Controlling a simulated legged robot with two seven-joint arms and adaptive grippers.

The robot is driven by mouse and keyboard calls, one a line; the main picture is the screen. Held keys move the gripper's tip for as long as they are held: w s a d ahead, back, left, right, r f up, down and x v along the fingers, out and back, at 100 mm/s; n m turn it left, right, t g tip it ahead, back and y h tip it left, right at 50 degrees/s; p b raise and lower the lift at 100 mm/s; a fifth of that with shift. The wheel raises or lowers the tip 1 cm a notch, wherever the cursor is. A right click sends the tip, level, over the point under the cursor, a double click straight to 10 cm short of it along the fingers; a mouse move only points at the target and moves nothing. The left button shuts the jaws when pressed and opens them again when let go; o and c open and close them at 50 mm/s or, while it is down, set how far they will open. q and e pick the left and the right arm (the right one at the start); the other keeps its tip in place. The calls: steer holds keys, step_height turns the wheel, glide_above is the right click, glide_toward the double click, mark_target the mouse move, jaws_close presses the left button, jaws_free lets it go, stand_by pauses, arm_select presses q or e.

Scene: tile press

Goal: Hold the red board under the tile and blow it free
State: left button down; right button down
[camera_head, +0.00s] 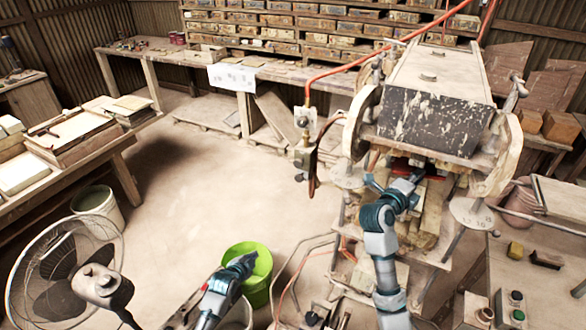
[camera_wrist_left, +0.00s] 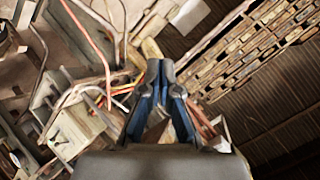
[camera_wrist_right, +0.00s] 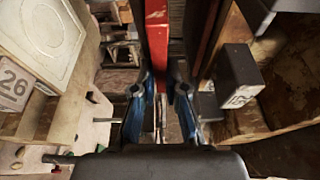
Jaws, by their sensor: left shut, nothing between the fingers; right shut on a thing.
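The press (camera_head: 430,110) stands at the right in the head view. My right gripper (camera_head: 414,178) reaches into its opening, under the large dark block. In the right wrist view, my right gripper (camera_wrist_right: 160,90) is shut on the red board (camera_wrist_right: 157,35), which runs away from the fingers. A little of the board's red shows in the press opening in the head view. I cannot make out the tile; the press hides the space above the board. My left gripper (camera_head: 246,262) is shut and empty, over the green bucket (camera_head: 258,292). Its fingertips (camera_wrist_left: 160,68) meet in the left wrist view.
A red hose (camera_head: 345,68) runs to a valve (camera_head: 303,120) hanging left of the press. A fan (camera_head: 68,275) stands at the front left. A control panel with buttons (camera_head: 516,305) is at the lower right. The floor between is mostly clear.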

mark_target(297, 164)
arm_select(q)
steer(key=d+r+m+t+h, duration=0.1)
steer(key=d+r+m, duration=0.1)
steer(key=r, duration=0.9)
steer(key=s+d+r+m+t+h, duration=0.1)
steer(key=r+m, duration=0.3)
steer(key=r, duration=0.8)
steer(key=s+d+r+m+t+h, duration=0.1)
steer(key=d+r+m+h, duration=0.1)
steer(key=r, duration=0.9)
steer(key=shift+d+r+m, duration=0.15)
steer(key=shift+d+m, duration=0.75)
steer(key=shift+d, duration=0.05)
steer(key=x, duration=1.3)
steer(key=shift+s+d+r, duration=0.15)
steer(key=shift+d, duration=0.2)
steer(key=shift+w+d, duration=0.25)
steer(key=shift+w, duration=0.25)
